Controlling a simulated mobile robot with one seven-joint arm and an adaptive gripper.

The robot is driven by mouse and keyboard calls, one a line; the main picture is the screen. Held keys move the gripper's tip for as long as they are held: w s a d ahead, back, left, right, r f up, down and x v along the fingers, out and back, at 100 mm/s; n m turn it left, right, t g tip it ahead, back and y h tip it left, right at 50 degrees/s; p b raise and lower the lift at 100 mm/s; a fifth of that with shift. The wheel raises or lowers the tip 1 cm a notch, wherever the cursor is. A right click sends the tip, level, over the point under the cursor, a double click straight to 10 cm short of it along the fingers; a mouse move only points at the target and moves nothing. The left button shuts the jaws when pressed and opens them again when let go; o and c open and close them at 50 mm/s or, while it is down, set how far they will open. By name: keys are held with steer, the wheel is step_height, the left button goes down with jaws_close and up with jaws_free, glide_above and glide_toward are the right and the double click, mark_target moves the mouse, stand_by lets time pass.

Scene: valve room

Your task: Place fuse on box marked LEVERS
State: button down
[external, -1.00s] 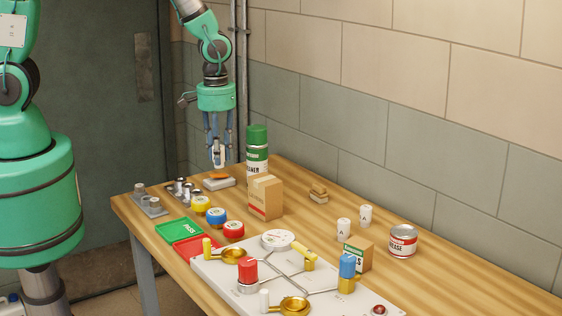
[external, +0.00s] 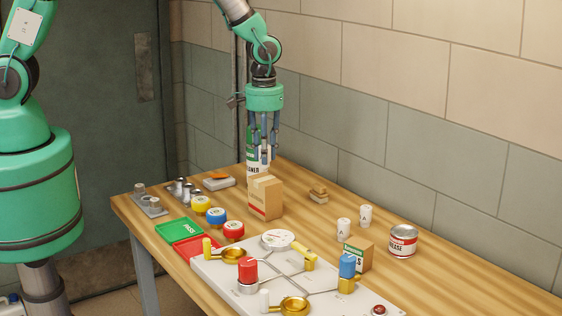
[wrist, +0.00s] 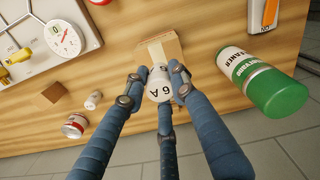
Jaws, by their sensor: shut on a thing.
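My gripper (external: 264,150) is shut on a white fuse (wrist: 159,83) marked "6 A", holding it in the air above the table. In the external view it is in front of the green-capped cleaner can (external: 253,160) and above a cardboard box (external: 265,199) with a red label. In the wrist view that box (wrist: 172,44) lies below the fuse, partly hidden by the fingers. A second cardboard box (external: 358,254) with a green label stands behind the valve panel; its word ends in S. I cannot read either full label.
The white valve panel (external: 220,272) fills the table's front. Tape rolls (external: 216,216), trays and a fuse rack are at left.

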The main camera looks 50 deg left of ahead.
stand_by(0.3)
steer(key=shift+f+p, duration=0.35)
steer(key=shift+f, duration=1.4)
steer(key=shift+f, duration=0.1)
steer(key=c, duration=1.4)
jaws_free()
steer(key=shift+c, duration=0.2)
steer(key=shift+r+b, duration=0.75)
steer(key=shift+r, duration=5.35)
